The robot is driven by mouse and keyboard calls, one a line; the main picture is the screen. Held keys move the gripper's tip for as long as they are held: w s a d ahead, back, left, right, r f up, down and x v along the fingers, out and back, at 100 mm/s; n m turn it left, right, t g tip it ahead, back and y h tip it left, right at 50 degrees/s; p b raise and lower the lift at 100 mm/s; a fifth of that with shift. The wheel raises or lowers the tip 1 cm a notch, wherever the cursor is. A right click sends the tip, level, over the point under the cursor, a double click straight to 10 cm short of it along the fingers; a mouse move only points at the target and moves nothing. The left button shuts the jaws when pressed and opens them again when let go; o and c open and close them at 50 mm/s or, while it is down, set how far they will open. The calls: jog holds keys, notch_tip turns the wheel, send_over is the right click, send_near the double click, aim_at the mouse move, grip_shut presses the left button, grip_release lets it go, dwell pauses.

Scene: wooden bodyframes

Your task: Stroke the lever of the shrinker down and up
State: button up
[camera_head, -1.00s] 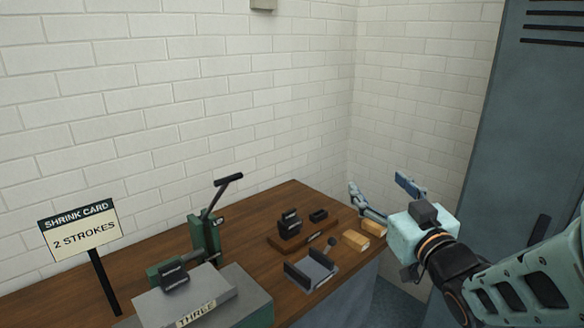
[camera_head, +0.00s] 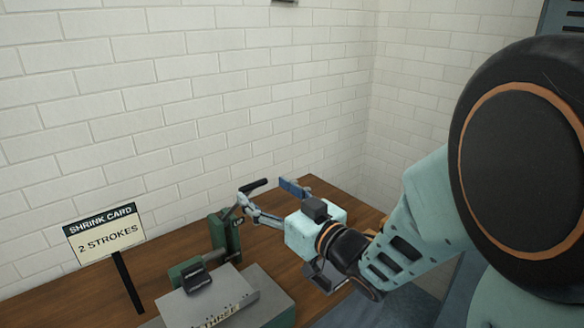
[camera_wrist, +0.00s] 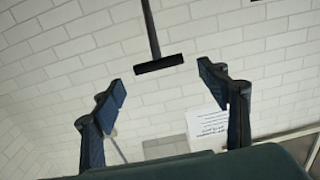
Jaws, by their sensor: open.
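The green shrinker (camera_head: 224,235) stands on the wooden bench in the head view, its lever raised. The lever ends in a black crossbar handle (camera_head: 256,185). My gripper (camera_head: 268,192) is open and empty, with its fingers spread beside the handle. In the wrist view, the black crossbar (camera_wrist: 159,64) and its rod appear in the gap between the fingertips of my gripper (camera_wrist: 163,80). Whether the bar lies between the fingers or a little beyond them, I cannot tell. A card reading "SHRINK CARD 2 STROKES" (camera_head: 105,234) stands left of the shrinker.
A grey block (camera_head: 262,292) with a tilted plate (camera_head: 208,300) marked "THREE" sits in front of the shrinker. A white brick wall (camera_head: 190,90) rises behind. The wrist view shows a printed sheet (camera_wrist: 207,122).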

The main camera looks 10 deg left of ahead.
aim_at(255, 186)
jog(key=shift+p+x, duration=0.35)
jog(key=shift+x, duration=2.35)
jog(key=shift+c, duration=0.3)
jog(key=c, duration=1.7)
jog(key=shift+o, duration=0.2)
jog(key=shift+f, duration=0.15)
